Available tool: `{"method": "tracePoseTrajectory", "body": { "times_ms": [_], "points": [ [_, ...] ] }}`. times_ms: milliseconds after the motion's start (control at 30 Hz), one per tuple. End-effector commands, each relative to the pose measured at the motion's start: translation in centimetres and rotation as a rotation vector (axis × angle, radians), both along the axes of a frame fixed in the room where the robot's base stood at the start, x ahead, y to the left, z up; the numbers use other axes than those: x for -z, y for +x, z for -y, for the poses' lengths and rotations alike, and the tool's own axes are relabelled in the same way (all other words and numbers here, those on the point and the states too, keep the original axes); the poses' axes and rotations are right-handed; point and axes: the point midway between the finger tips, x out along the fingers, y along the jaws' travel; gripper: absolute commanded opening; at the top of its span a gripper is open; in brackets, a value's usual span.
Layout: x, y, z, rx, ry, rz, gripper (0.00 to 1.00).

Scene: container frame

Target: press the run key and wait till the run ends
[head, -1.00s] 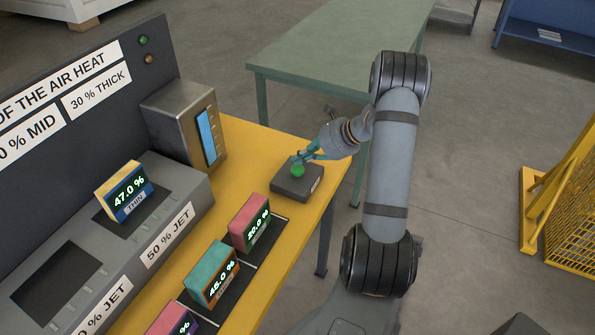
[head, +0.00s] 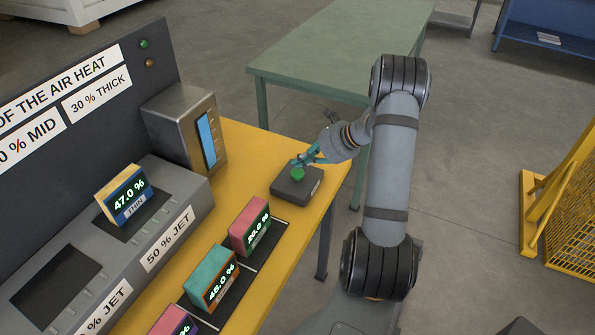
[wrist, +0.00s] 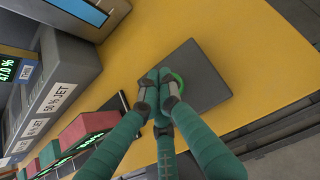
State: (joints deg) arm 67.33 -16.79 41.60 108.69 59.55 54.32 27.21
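The run key looks to be the green round button (head: 297,173) on a dark box (head: 288,190) near the yellow table's far right corner. My gripper (head: 304,162) is right at the button, its fingertips pointing down at it. In the wrist view my gripper's teal fingers (wrist: 158,78) are closed together with nothing between them. They cover much of the green button (wrist: 180,82), and only its rim shows. Whether the fingertips touch or push it down cannot be told.
A yellow-and-blue block (head: 123,195) reading 47.0 % sits on the grey machine (head: 185,205). Pink (head: 250,225) and teal (head: 210,275) blocks stand on a dark strip at the table's front. A metal box with a blue gauge (head: 207,138) stands behind. A green lamp (head: 144,43) tops the panel.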

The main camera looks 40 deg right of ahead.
Motion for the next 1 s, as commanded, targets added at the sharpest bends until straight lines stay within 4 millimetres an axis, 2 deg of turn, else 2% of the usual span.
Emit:
{"method": "tracePoseTrajectory", "body": {
  "times_ms": [567,1000],
  "points": [
    [0.95,0.02,-0.04,-0.001,0.001,0.000,0.00],
    [0.93,-0.01,0.00,0.000,0.000,0.000,0.00]
  ]
}}
